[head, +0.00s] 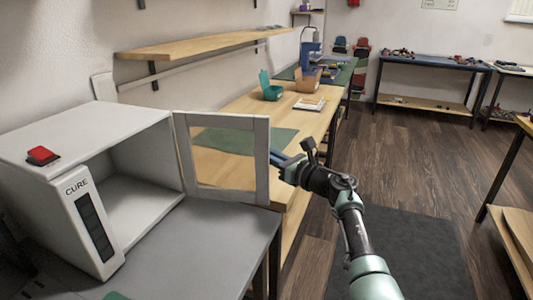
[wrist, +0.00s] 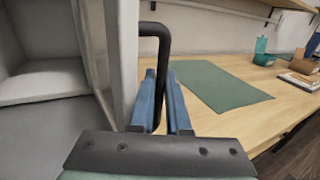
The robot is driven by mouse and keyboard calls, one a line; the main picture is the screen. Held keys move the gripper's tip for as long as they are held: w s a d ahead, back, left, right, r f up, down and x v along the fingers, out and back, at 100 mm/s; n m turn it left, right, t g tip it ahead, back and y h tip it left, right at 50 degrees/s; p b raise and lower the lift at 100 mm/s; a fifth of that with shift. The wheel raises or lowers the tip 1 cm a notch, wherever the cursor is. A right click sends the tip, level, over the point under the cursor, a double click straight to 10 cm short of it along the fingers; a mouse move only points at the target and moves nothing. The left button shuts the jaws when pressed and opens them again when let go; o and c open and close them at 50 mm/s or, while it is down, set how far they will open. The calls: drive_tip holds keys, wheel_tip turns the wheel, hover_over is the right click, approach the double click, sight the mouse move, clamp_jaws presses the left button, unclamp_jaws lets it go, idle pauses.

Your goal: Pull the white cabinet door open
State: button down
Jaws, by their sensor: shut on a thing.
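The white cabinet (head: 85,133), marked CURE, stands on a grey bench at the left. Its white framed door (head: 262,160) stands wide open, swung out to the right, and the empty interior shows. Bench wood shows through the door's window. My gripper (head: 276,158) is at the door's outer edge, its blue fingers partly hidden behind the frame. In the wrist view, the fingers are around the lower part of the black bar handle (wrist: 165,45), beside the door (wrist: 122,40).
A red button (head: 43,155) sits on the cabinet top. A wooden bench with a green mat (wrist: 217,85), a teal bin (head: 270,88) and a cardboard box (head: 307,80) lies behind the door. A wooden shelf (head: 200,44) hangs above. Dark floor is clear at the right.

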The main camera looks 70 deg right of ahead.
drive_tip(key=shift+w+d+r, duration=0.2)
drive_tip(key=shift+r, duration=0.1)
drive_tip(key=c, duration=1.2)
unclamp_jaws()
drive_tip(key=shift+o, duration=0.2)
drive_tip(key=shift+s+r, duration=0.1)
drive_tip(key=p+v, duration=0.4)
drive_tip(key=v, duration=0.9)
drive_tip(key=shift+s+f, duration=0.2)
drive_tip(key=shift+f, duration=0.2)
